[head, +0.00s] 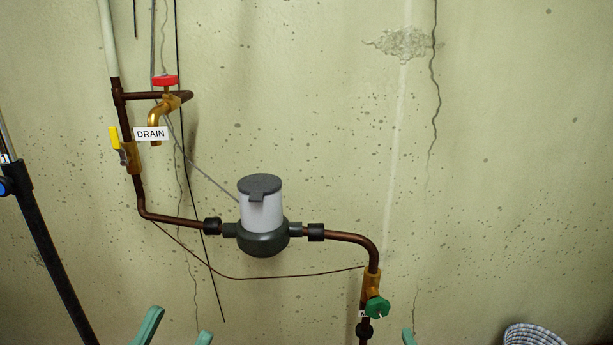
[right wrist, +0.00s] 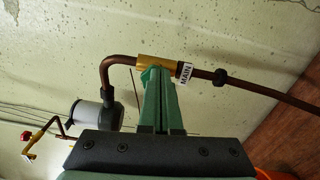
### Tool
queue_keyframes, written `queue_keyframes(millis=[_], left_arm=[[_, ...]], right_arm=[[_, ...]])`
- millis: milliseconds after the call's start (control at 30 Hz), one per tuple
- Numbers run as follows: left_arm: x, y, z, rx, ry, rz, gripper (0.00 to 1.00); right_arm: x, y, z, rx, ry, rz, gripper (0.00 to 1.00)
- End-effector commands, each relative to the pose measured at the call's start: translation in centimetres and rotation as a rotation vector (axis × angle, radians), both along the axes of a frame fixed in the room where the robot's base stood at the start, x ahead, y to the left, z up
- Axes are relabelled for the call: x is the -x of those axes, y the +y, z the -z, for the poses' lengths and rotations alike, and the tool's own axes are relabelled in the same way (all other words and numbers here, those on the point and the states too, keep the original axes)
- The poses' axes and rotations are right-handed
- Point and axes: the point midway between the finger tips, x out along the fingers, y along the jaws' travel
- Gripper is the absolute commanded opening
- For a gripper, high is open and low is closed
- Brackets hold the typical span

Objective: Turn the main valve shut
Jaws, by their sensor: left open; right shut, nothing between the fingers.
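The main valve is a brass body (head: 372,281) with a green handle (head: 377,308) low on the right-hand copper pipe. In the right wrist view its brass body (right wrist: 154,63) and a MAIN label (right wrist: 184,72) show; the handle is hidden behind my fingers. My right gripper (head: 408,337) shows only a green fingertip at the bottom edge, right of and below the handle. In the right wrist view its fingers (right wrist: 157,85) are together, empty, overlapping the valve body; contact cannot be told. My left gripper (head: 177,331) is open and empty at the bottom left, its fingers apart.
A grey-white meter (head: 262,213) sits mid-pipe. At left are a yellow-handled valve (head: 117,139) and a red-handled tap (head: 165,81) labelled DRAIN. A dark stand (head: 48,255) is far left. A woven basket (head: 535,336) is bottom right. The wall right of the valve is clear.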

Motion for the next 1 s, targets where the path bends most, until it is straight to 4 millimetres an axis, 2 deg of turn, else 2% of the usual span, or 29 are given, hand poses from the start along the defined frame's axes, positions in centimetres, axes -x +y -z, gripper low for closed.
queue_keyframes(millis=[200, 400, 667, 1000], left_arm=[[0.0, 0.0, 0.2, 0.0, 0.001, 0.0, 0.5], [0.0, 0.0, 0.3, 0.0, 0.001, 0.0, 0.5], [0.0, 0.0, 0.1, 0.0, 0.001, 0.0, 0.5], [0.0, 0.0, 0.2, -0.002, -0.001, -0.001, 0.5]], right_arm=[[0.4, 0.1, 0.2, -0.366, 0.011, 0.0, 0.0], [0.6, 0.1, 0.3, -0.574, 0.018, -0.001, 0.0], [-0.5, 0.2, 0.3, -0.633, 0.019, -0.001, 0.0], [-4.7, 0.3, 0.3, -0.631, 0.019, -0.001, 0.0]])
